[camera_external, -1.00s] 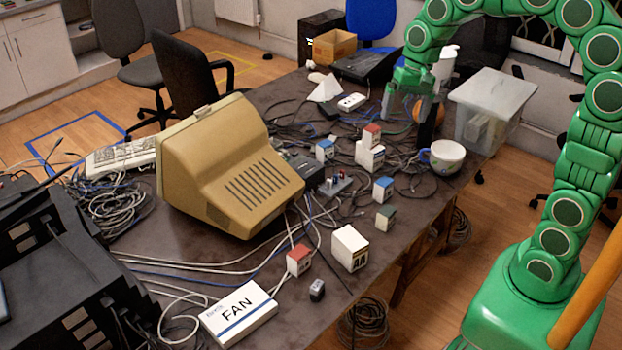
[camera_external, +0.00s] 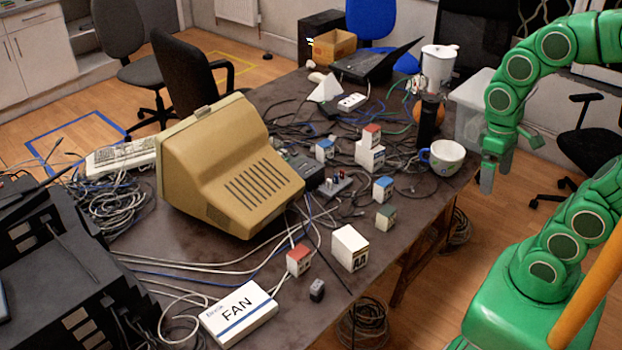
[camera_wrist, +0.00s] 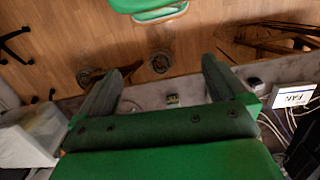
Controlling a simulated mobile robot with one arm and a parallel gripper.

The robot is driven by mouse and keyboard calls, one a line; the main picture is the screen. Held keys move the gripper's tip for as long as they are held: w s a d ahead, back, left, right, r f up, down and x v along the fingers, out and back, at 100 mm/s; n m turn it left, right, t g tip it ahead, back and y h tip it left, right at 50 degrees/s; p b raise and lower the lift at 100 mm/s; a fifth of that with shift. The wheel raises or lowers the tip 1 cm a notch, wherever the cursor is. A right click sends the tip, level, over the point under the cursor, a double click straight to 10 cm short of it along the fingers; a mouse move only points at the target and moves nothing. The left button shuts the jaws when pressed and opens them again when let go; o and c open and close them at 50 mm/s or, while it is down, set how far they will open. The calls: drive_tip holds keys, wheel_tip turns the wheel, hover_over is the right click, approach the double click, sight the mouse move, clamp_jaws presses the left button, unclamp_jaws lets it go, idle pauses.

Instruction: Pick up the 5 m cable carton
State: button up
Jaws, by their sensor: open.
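Several small cartons with coloured tops stand on the dark table: a green-topped one (camera_external: 385,217), a blue-topped one (camera_external: 383,189), a red-topped one (camera_external: 299,260), another blue-topped one (camera_external: 325,150), and a red-topped one (camera_external: 371,135) on a white box. I cannot read any as the 5 m cable carton. My gripper (camera_external: 487,178) is open and empty, off the table's right edge, to the right of the mug. In the wrist view, a small greenish carton (camera_wrist: 172,99) shows on the table between my open fingers (camera_wrist: 162,72), apart from them.
A mug (camera_external: 446,157), a black cylinder (camera_external: 427,120) and a clear bin (camera_external: 468,122) stand near the right edge. A beige monitor (camera_external: 225,165), a white AA box (camera_external: 350,248), a FAN box (camera_external: 238,312) and loose cables crowd the table. Bare tabletop lies near the front right edge.

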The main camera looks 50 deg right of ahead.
drive_tip(key=shift+s+d+f+n, duration=0.1)
drive_tip(key=shift+s+f+n, duration=0.1)
drive_tip(key=shift+s, duration=0.4)
drive_tip(key=shift+s+f+n, duration=0.1)
drive_tip(key=shift+s+f, duration=0.05)
drive_tip(key=shift+s, duration=0.4)
drive_tip(key=shift+c, duration=1.1)
